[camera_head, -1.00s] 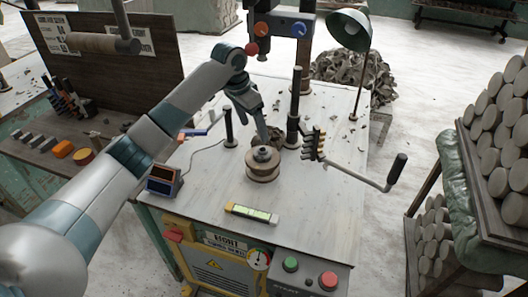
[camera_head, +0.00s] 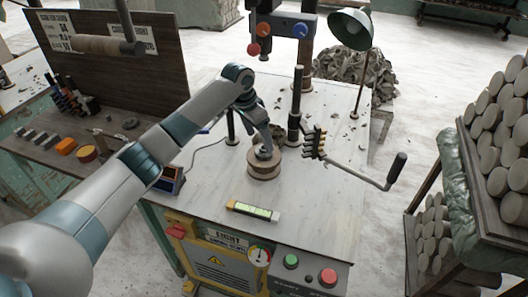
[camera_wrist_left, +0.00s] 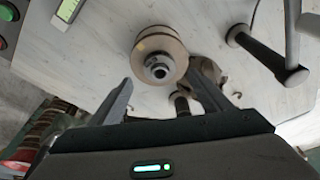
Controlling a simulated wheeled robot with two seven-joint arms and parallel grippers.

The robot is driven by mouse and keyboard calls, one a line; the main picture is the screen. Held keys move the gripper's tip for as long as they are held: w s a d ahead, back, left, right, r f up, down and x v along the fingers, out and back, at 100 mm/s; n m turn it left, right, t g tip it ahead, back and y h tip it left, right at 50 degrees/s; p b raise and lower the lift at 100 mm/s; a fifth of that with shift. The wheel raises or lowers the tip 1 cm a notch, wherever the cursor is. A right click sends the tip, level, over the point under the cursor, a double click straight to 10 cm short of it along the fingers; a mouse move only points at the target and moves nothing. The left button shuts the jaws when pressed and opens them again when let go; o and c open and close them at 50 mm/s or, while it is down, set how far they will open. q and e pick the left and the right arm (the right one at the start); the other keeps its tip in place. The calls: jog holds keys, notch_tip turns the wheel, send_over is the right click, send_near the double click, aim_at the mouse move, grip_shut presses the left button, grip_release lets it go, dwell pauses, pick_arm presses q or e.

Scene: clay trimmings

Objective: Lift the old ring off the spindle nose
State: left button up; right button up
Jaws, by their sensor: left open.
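The ring (camera_head: 264,172) is a tan, stacked disc on the spindle in the middle of the pale worktop. In the left wrist view the ring (camera_wrist_left: 160,42) surrounds the dark metal spindle nose (camera_wrist_left: 158,68). My left gripper (camera_head: 266,150) comes down over the ring from behind in the head view and partly hides the nose. In the left wrist view my left gripper (camera_wrist_left: 160,78) is open, with one finger at each side of the ring's near edge and nothing held. I cannot tell whether a finger touches the ring. My right gripper is out of view.
Black posts (camera_head: 296,105) stand behind the ring. A crank with a black handle (camera_head: 397,168) reaches out at the right. A green-windowed level (camera_head: 254,211) lies in front. A small dark box (camera_head: 170,180) sits at the worktop's left edge. The front right worktop is clear.

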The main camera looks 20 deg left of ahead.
aim_at(263, 146)
pick_arm(q)
jog(key=shift+p+x, duration=0.6)
jog(key=shift+x, duration=2.4)
jog(key=c, duration=1.5)
jog(key=shift+o, duration=0.2)
jog(key=shift+r, duration=0.15)
